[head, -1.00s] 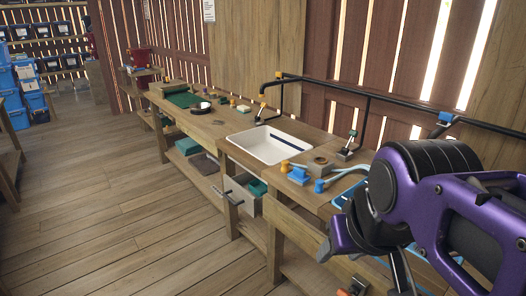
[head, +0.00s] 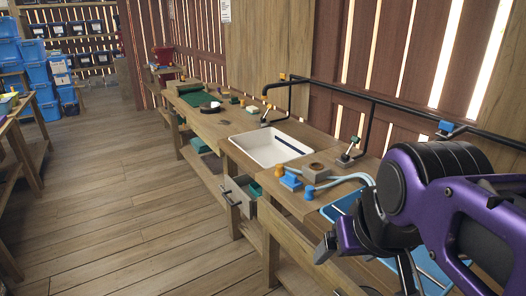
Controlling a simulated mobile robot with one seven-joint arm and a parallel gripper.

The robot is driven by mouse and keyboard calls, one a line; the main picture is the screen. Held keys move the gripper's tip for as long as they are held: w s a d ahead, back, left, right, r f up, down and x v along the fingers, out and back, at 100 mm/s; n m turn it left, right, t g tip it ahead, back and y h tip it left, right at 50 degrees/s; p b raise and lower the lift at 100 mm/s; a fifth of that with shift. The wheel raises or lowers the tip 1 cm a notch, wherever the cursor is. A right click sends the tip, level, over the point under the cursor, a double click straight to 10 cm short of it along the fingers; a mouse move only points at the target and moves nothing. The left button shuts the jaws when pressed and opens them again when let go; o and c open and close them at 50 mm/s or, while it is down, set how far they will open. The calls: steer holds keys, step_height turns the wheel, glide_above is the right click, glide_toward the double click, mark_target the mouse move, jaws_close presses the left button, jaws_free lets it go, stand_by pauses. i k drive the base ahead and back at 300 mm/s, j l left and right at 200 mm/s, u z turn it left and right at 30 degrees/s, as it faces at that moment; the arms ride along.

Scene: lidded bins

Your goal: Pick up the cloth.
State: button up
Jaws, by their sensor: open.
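No cloth shows clearly enough for me to be sure of it. A dark green piece that may be fabric (head: 197,97) lies flat at the far end of the workbench. A small green bundle (head: 200,145) sits on the shelf below, and another green piece (head: 255,189) shows at the open drawer; both are too small to identify. My purple and black gripper (head: 342,245) is at the lower right, in front of the near end of the bench, well away from these pieces. It is open, and its fingers are only partly visible.
The long wooden workbench (head: 226,130) runs along the wall, with a white basin (head: 268,146) set in it. A drawer (head: 237,193) juts out from its front. Black pipes run above. Blue bins (head: 45,100) stand at the far left. The floor (head: 130,190) between is clear.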

mark_target(290, 181)
steer(key=i+l, duration=0.1)
steer(key=i, duration=0.2)
steer(key=k, duration=0.25)
steer(key=k+z, duration=0.1)
steer(key=z, duration=0.25)
steer(key=k+z, duration=0.15)
steer(key=z, duration=0.2)
steer(key=i+j+z, duration=0.1)
steer(key=z, duration=0.4)
steer(key=i+j+z, duration=0.1)
steer(key=j+z, duration=0.85)
steer(key=j, duration=0.2)
steer(key=k+j+z, duration=0.1)
steer(key=j+z, duration=0.2)
steer(key=j, duration=1.05)
steer(key=k+j, duration=0.15)
steer(key=j, duration=0.95)
steer(key=k+z, duration=0.05)
